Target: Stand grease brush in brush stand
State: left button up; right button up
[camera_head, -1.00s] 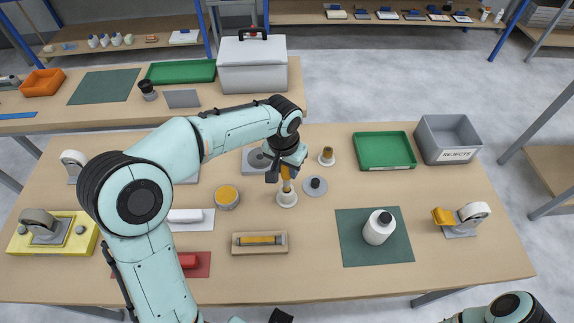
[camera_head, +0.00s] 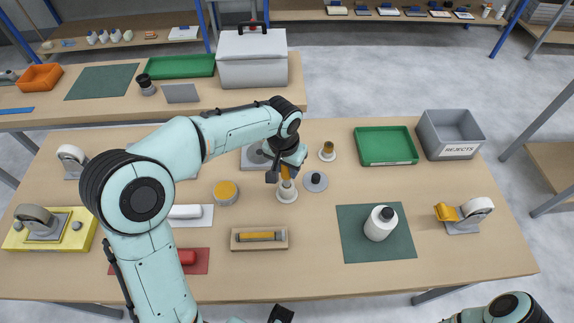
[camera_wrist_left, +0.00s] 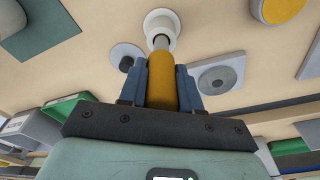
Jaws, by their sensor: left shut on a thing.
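The grease brush has an orange handle (camera_head: 286,173) and a grey metal ferrule. My left gripper (camera_head: 284,176) is shut on the handle, which also shows between its fingers in the left wrist view (camera_wrist_left: 162,82). The brush is held roughly upright, its ferrule end down at the white, round brush stand (camera_head: 287,194). The stand also shows in the left wrist view (camera_wrist_left: 162,24), with the ferrule overlapping its opening. The bristles are hidden; I cannot tell how deep the brush sits. My right gripper is not seen.
A grey disc with a dark knob (camera_head: 315,181) stands close right of the stand. A small cup with a brown top (camera_head: 327,151) is behind it. A round orange-topped tin (camera_head: 225,192) is left, a wooden tray (camera_head: 238,245) in front. A white bottle (camera_head: 380,225) stands right.

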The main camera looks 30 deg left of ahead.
pick_arm(q)
jog(key=shift+f+b, duration=0.8)
jog(key=shift+f, duration=0.4)
jog(key=o, duration=1.1)
jog(key=shift+r, duration=0.1)
jog(key=r, duration=0.4)
jog(key=s+r+p, duration=0.1)
jog(key=r, duration=0.3)
jog(key=r+p, duration=0.1)
jog(key=r, duration=0.4)
jog(key=shift+s, duration=0.3)
